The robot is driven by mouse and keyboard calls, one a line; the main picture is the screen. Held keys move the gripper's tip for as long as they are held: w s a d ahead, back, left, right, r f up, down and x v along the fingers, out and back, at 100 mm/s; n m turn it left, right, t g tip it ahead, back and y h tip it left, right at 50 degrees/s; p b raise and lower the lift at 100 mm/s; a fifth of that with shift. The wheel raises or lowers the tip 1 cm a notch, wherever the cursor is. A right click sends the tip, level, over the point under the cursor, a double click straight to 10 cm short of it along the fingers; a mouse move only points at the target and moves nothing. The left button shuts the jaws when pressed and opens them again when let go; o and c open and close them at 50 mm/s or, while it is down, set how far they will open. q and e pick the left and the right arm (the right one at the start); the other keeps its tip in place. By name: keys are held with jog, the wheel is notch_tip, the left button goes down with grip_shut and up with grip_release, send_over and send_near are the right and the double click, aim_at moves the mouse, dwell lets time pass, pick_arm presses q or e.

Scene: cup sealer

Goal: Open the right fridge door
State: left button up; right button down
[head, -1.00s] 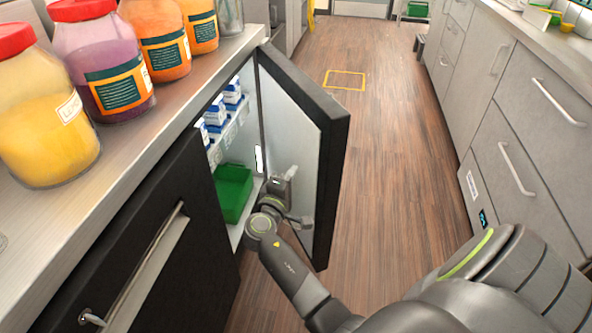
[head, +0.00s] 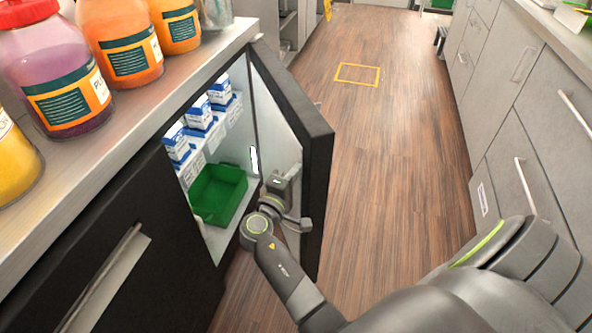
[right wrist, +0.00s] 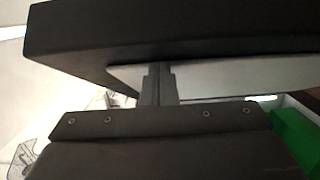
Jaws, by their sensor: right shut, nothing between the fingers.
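The right fridge door (head: 318,160) stands open, swung out toward the aisle, with its pale inner face (head: 270,118) showing. My right gripper (head: 289,186) is at the opening, on the inner side of the door, close to that face. It is shut and empty; I cannot tell whether it touches the door. In the right wrist view the shut fingers (right wrist: 157,85) point at the dark door edge (right wrist: 170,35). Inside the fridge are a green bin (head: 217,193) and blue-and-white cartons (head: 198,112). My left gripper is out of view.
The counter (head: 150,90) above the fridge holds several jars, including an orange one (head: 122,45). The closed left fridge door (head: 110,230) has a bar handle. Grey drawers (head: 515,150) line the right side. The wooden floor (head: 385,130) between is clear.

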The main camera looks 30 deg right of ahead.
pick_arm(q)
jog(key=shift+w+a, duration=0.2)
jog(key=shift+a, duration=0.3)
